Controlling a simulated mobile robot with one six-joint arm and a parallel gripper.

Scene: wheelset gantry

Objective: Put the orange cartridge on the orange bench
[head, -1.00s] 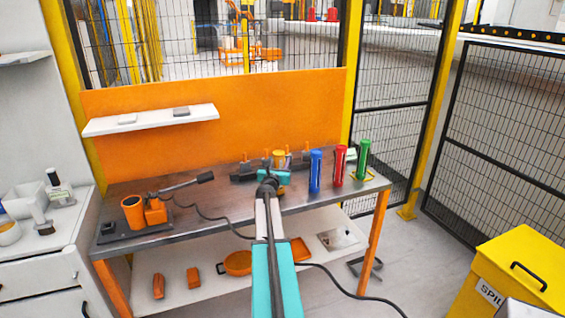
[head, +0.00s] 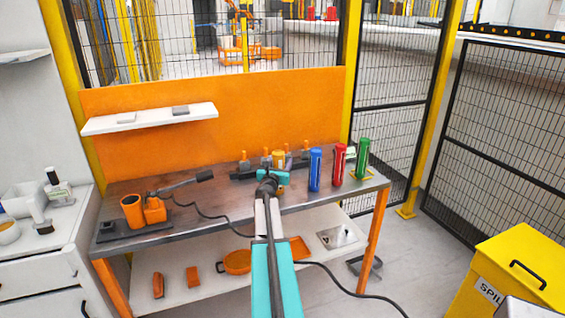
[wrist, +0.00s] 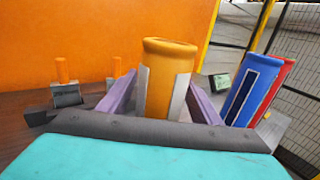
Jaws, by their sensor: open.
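The orange cartridge (wrist: 168,78) stands upright in the wrist view, between the two fingers of my gripper (wrist: 162,95). A grey finger pad lies close along each side of it; I cannot tell whether they touch. My gripper is open, and its base hides the cartridge's foot. In the head view, the cartridge (head: 279,157) shows just beyond my gripper (head: 273,175), at the back of the bench. The orange bench (head: 225,213) has a grey metal top, orange legs and an orange back panel.
Blue (head: 315,170), red (head: 339,165) and green (head: 362,158) cartridges stand to the right. Small orange-tipped fixtures (head: 243,162) stand behind and left of my gripper. An orange cup holder (head: 133,211) and a black cable lie to the left. The bench's front middle is mostly clear.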

